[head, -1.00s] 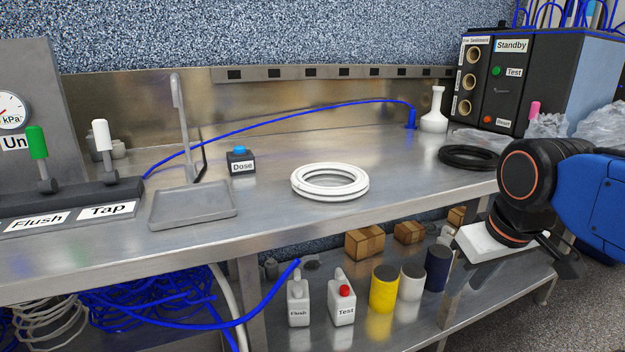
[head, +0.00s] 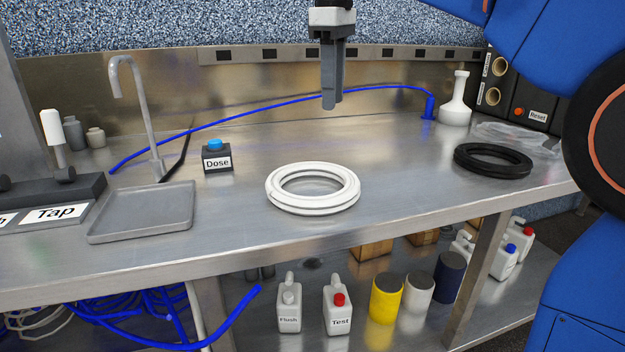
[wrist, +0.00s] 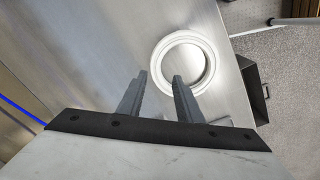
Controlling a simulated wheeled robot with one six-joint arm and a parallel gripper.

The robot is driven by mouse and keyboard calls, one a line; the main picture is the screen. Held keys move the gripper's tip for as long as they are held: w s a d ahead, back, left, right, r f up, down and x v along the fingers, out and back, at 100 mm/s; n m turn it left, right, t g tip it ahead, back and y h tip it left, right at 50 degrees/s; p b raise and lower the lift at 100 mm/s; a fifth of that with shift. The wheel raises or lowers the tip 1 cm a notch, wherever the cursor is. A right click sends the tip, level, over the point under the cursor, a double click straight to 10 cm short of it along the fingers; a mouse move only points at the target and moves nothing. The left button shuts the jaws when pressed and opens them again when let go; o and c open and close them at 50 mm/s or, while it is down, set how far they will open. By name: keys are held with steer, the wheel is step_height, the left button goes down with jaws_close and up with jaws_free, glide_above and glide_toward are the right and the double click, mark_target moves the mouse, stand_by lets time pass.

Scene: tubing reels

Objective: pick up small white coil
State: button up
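The small white coil (head: 313,206) lies flat on the steel bench, near its front edge. It also shows in the wrist view (wrist: 207,50), above and to the right of the fingertips. My gripper (head: 333,106) hangs pointing down above the bench, higher than the coil and apart from it. In the wrist view my gripper (wrist: 160,76) shows two dark fingers with a gap between them. Nothing is held between them.
A black coil (head: 492,172) lies to the right. A Dose button box (head: 218,157) and a grey tray (head: 140,236) are to the left. A blue tube (head: 265,109) runs along the back to a blue fitting beside a white flask (head: 455,100). Bench around the white coil is clear.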

steer(key=w+a, duration=0.1)
steer(key=a, duration=0.1)
glide_above(324, 166)
steer(key=shift+n, duration=0.3)
step_height(324, 166, down, 11)
steer(key=shift+r, duration=0.1)
steer(key=shift+w+d+f, duration=0.1)
steer(key=shift+d+f, duration=0.05)
steer(key=shift+f, duration=1.25)
steer(key=shift+w+d+f, duration=0.1)
steer(key=shift+f, duration=1.3)
jaws_close()
